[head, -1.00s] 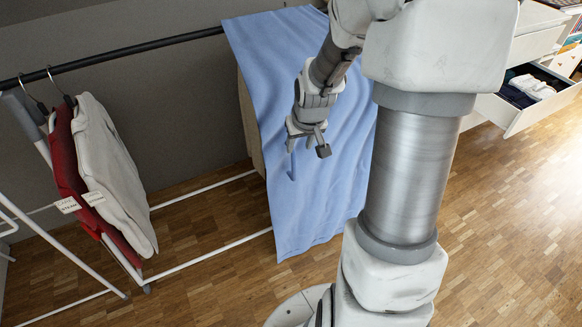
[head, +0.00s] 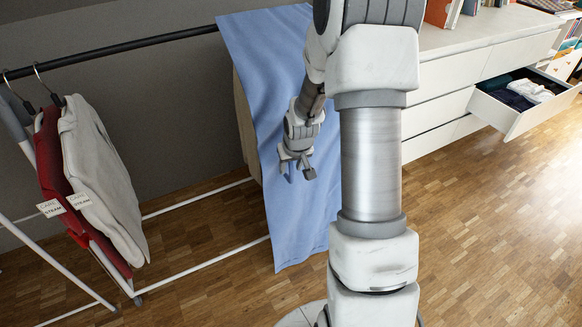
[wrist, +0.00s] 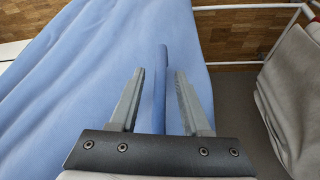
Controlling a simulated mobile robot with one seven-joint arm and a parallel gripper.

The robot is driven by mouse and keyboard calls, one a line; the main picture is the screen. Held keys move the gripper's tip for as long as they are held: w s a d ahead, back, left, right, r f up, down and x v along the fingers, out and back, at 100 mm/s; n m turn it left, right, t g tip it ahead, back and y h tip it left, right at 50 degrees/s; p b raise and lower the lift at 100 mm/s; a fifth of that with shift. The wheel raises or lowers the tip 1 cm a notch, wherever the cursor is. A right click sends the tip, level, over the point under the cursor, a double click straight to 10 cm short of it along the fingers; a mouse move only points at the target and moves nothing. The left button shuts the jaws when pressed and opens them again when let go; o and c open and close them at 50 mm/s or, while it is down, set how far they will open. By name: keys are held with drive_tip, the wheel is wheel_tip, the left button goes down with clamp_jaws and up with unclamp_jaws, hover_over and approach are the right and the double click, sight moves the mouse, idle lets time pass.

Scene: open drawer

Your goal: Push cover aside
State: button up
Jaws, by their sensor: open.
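The cover is a light blue cloth (head: 262,90) hanging from the dark rail down almost to the floor. A narrow raised blue strip (wrist: 161,85) stands out from its face; I cannot tell whether it is a fold or a tab. My gripper (head: 297,172) is in front of the cloth, at about mid-height. In the wrist view my gripper (wrist: 160,73) is open, with the strip between its two grey fingers and a gap on each side. Whether the fingertips touch the cloth is not clear. My arm hides the cloth's upper right part.
A red garment (head: 55,175) and a cream garment (head: 97,170) hang on the rail (head: 120,51) at the left. White rack bars run low over the wood floor (head: 480,240). An open drawer (head: 520,115) with folded clothes juts out at the right.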

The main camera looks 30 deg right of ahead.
clamp_jaws()
idle(1.4)
